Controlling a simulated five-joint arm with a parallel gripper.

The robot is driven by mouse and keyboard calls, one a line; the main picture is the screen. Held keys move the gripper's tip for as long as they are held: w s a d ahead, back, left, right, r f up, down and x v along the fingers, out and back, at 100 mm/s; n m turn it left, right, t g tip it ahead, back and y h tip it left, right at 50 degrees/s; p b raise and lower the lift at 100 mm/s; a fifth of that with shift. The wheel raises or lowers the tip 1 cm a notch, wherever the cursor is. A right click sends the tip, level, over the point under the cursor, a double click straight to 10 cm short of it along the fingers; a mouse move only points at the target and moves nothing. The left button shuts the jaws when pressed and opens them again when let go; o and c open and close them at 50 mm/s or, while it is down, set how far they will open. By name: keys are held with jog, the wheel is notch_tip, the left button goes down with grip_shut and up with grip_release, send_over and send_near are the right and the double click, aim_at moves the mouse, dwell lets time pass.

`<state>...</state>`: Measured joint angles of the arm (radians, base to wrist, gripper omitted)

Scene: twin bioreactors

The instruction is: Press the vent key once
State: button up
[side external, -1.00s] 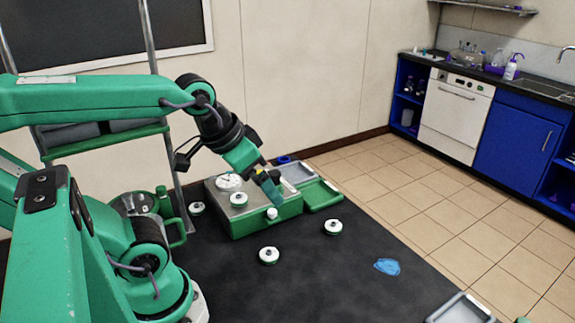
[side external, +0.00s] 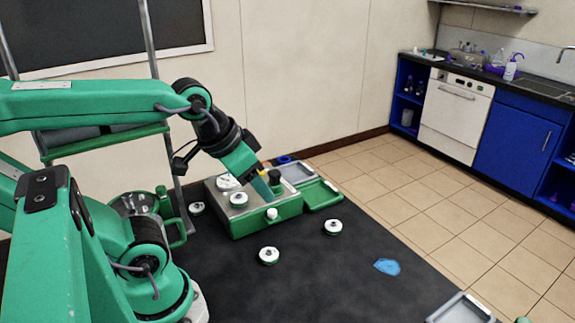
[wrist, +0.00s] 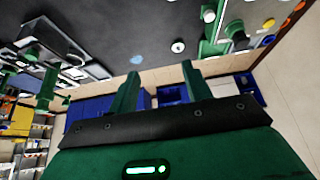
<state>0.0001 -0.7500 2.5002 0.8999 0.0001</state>
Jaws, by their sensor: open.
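The green unit with a steel top (side external: 290,209) stands on the dark bench mat. On its top are a white dial (side external: 228,183), a white round cap (side external: 239,200) and a black knob (side external: 274,177). A small orange-yellow part (side external: 265,167) shows partly behind my gripper. I cannot tell which part is the vent key. My gripper (side external: 268,189) points down over the unit's top, between the white cap and the black knob; contact cannot be made out.
A blue patch (side external: 387,267) and a grey tray (side external: 460,309) lie farther right. The front mat is mostly clear.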

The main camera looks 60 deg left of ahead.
grip_shut()
dwell(1.3)
